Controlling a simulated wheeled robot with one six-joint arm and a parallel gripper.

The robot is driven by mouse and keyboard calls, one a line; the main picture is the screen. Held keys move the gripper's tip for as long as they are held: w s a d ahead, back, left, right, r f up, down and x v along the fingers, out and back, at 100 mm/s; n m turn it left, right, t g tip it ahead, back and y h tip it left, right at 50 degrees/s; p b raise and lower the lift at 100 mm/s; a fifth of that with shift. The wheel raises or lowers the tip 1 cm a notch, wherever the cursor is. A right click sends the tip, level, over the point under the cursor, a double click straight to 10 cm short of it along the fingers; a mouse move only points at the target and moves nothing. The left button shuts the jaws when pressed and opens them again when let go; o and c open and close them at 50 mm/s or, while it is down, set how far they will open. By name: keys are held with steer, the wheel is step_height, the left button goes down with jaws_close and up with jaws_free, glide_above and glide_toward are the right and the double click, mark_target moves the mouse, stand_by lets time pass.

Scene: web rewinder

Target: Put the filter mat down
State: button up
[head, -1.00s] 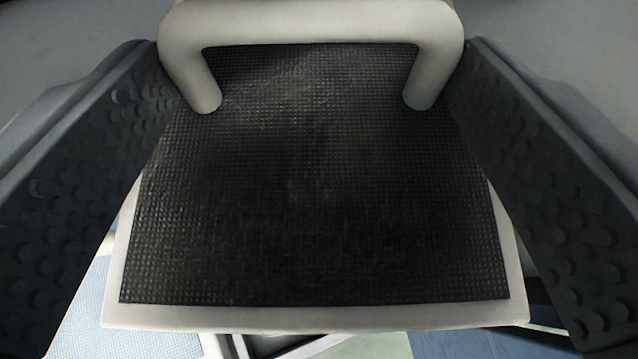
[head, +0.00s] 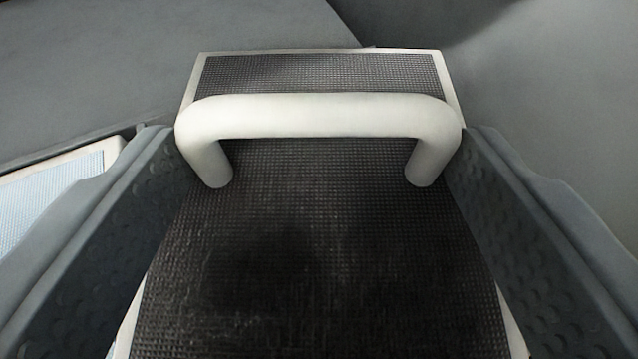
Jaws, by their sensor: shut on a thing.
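The filter mat (head: 320,230) is a black, finely meshed panel with a pale frame and a thick white bar handle (head: 318,115). It fills the middle of the head view and runs out of the bottom edge. My gripper (head: 318,150) has its two dark, studded jaws on either side of the mat, against the ends of the handle. The gripper is shut on the mat's handle. The near end of the mat and whatever lies under it are hidden.
A pale-framed panel with a light blue mesh (head: 50,195) lies at the left. A grey surface (head: 170,60) spreads at the upper left, and a darker grey area (head: 540,110) is at the right. The mat's far edge (head: 320,52) shows nothing standing close to it.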

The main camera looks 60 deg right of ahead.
steer(key=o, duration=1)
steer(key=shift+f, duration=0.1)
steer(key=shift+s+a+r, duration=0.1)
steer(key=shift+a+r, duration=0.1)
steer(key=shift+r, duration=0.2)
steer(key=v, duration=1.1)
steer(key=shift+s+a, duration=0.15)
steer(key=shift+s, duration=0.05)
